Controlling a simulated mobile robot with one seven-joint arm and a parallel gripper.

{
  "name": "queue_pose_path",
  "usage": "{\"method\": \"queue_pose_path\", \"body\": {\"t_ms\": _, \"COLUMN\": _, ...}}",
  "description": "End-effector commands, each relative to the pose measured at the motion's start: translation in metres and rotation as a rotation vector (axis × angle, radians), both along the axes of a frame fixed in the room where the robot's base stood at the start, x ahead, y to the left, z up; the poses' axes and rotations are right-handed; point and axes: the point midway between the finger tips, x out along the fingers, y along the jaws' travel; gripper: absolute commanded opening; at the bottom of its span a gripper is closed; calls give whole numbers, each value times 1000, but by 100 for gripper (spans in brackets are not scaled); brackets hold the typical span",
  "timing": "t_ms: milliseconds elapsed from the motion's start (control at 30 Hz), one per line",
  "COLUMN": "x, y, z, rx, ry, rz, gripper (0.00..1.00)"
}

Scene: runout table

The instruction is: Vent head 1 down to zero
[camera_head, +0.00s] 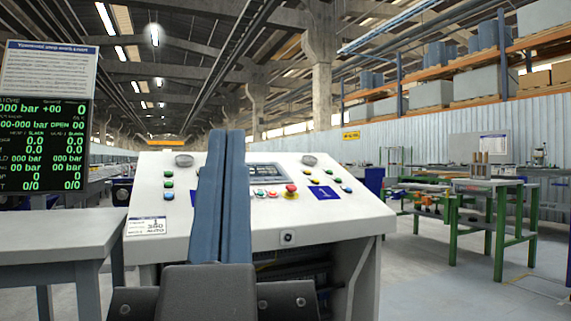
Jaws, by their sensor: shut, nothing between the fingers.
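A white sloped control console (350,215) stands straight ahead. On its face are a dark display (268,174), a red mushroom button (291,190) on a yellow base, green, yellow and red buttons, and a blue plate (324,193) that seems to read 1. My gripper (227,134) points at the console with its two long blue fingers side by side, shut and empty. The fingers hide part of the console's left half. I cannot tell whether they touch it. A dark screen (42,146) at left shows green readings, several of them 000 bar, and the word OPEN.
A grey table (60,232) stands close at left, beside the console. A green-legged workbench (490,184) stands at right, with clear floor (440,275) before it. A small label (146,226) is on the console's left front. Shelves with crates line the right wall.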

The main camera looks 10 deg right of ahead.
Motion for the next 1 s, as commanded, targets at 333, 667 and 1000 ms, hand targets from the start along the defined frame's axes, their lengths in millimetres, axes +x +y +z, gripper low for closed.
{"method": "queue_pose_path", "body": {"t_ms": 333, "x": 0, "y": 0, "z": 140, "rx": 1, "ry": 1, "rz": 3, "gripper": 0}}
{"method": "queue_pose_path", "body": {"t_ms": 667, "x": 0, "y": 0, "z": 253, "rx": 3, "ry": 1, "rz": 5, "gripper": 0}}
{"method": "queue_pose_path", "body": {"t_ms": 1000, "x": 0, "y": 1, "z": 369, "rx": 4, "ry": 1, "rz": 7, "gripper": 0}}
